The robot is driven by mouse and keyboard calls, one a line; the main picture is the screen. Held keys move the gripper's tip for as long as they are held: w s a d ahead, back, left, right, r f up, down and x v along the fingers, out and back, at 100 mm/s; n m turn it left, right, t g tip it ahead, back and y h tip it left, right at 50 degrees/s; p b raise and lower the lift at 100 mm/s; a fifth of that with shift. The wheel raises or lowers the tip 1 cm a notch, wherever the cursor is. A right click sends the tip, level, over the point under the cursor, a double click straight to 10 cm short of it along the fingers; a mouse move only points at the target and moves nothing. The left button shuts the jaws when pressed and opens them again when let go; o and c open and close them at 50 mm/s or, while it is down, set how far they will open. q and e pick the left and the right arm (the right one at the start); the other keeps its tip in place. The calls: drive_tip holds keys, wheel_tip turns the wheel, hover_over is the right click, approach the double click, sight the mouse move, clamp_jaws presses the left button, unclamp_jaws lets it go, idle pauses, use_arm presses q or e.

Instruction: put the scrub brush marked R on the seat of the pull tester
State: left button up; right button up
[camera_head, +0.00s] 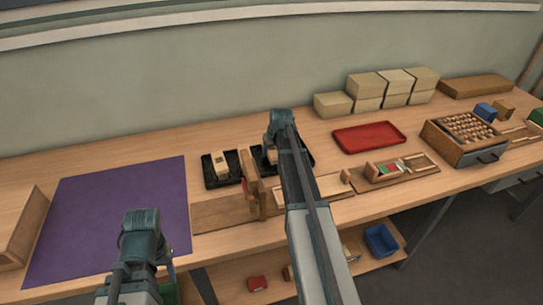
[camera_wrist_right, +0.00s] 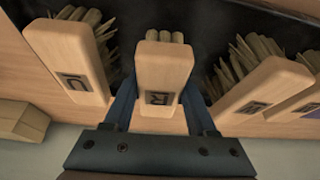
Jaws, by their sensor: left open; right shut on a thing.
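The scrub brush marked R (camera_wrist_right: 163,70) is a pale wooden block with bristles at its far end, in the right wrist view. Its letter plate appears upside down. My right gripper (camera_wrist_right: 158,104) is shut on this brush, with a finger on each side. In the head view my right gripper (camera_head: 277,145) is over a black tray, and its arm hides most of what it holds. My left gripper (camera_head: 140,222) is open at the lower left, near the purple mat. A wooden device with a red and green strip (camera_head: 388,169), apparently the pull tester, stands right of my right arm.
Other marked brushes (camera_wrist_right: 70,60) (camera_wrist_right: 265,90) flank the held one closely. A second black tray (camera_head: 211,181) holds a pale block. A wooden upright (camera_head: 251,180) stands between the trays. A red tray (camera_head: 369,138) lies right. The purple mat (camera_head: 110,215) is bare.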

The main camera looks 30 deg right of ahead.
drive_tip(key=shift+r, duration=0.1)
drive_tip(key=shift+f+b, duration=0.55)
drive_tip(key=shift+f, duration=0.1)
drive_tip(key=o, duration=1.2)
drive_tip(key=shift+r, duration=0.15)
drive_tip(key=shift+r+p, duration=0.35)
drive_tip(key=shift+p, duration=0.15)
drive_tip(key=d+p+v, duration=0.1)
drive_tip(key=p+v, duration=1.1)
drive_tip(key=v, duration=0.1)
drive_tip(key=shift+s+a+r+p, duration=0.15)
drive_tip(key=shift+s+r+p, duration=0.15)
